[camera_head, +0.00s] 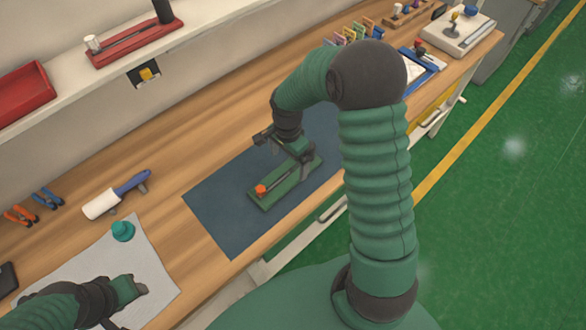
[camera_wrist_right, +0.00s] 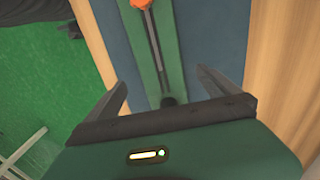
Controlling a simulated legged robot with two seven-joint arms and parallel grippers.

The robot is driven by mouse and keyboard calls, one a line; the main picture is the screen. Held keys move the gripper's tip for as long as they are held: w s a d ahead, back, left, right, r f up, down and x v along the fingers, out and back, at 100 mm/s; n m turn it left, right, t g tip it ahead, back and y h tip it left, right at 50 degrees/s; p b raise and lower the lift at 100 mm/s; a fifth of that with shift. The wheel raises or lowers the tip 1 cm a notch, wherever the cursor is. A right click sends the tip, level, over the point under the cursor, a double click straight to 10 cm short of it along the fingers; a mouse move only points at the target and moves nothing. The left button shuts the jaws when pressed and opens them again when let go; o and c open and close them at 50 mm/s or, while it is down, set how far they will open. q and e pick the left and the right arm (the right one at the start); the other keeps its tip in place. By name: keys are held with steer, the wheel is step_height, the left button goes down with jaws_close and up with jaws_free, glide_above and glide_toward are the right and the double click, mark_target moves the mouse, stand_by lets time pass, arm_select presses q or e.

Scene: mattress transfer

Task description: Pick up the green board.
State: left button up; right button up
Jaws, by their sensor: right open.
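The green board (camera_head: 268,203) lies on a dark blue mat (camera_head: 225,215) on the wooden bench. It carries a thin grey rod with an orange knob (camera_head: 260,189) at its near-left end. My right gripper (camera_head: 285,149) is open above the board's far-right part, its fingers spread to either side. In the right wrist view, the board (camera_wrist_right: 172,45) runs between the open fingers (camera_wrist_right: 162,82), with nothing gripped. The rod's dark end shows close to the palm. My left gripper (camera_head: 125,305) is at the lower left over a grey cloth; its finger opening is unclear.
A white-and-blue tool (camera_head: 118,194), a teal knob (camera_head: 122,231) and pliers (camera_head: 47,198) lie left of the mat. The grey cloth (camera_head: 80,262) is at front left. A blue tray (camera_head: 425,72) and other items stand at the far right. A shelf (camera_head: 60,90) runs along the back.

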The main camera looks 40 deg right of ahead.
mark_target(288, 173)
steer(key=a+f, duration=0.1)
steer(key=f, duration=0.2)
steer(key=shift+w+a+p, duration=0.15)
steer(key=shift+a+p, duration=0.2)
steer(key=shift+p, duration=0.05)
steer(key=f, duration=0.1)
steer(key=d+f, duration=0.1)
steer(key=shift+d+f, duration=0.1)
steer(key=shift+f, duration=0.25)
steer(key=shift+d+f, duration=0.1)
steer(key=shift+d, duration=0.3)
steer(key=shift+c, duration=1.8)
steer(key=shift+a, duration=0.6)
steer(key=c, duration=0.7)
steer(key=shift+d, duration=0.1)
steer(key=c, duration=0.5)
steer(key=shift+d, duration=0.25)
steer(key=c, duration=0.5)
arm_select(q)
steer(key=shift+a+r, duration=0.3)
steer(key=shift+a, duration=0.2)
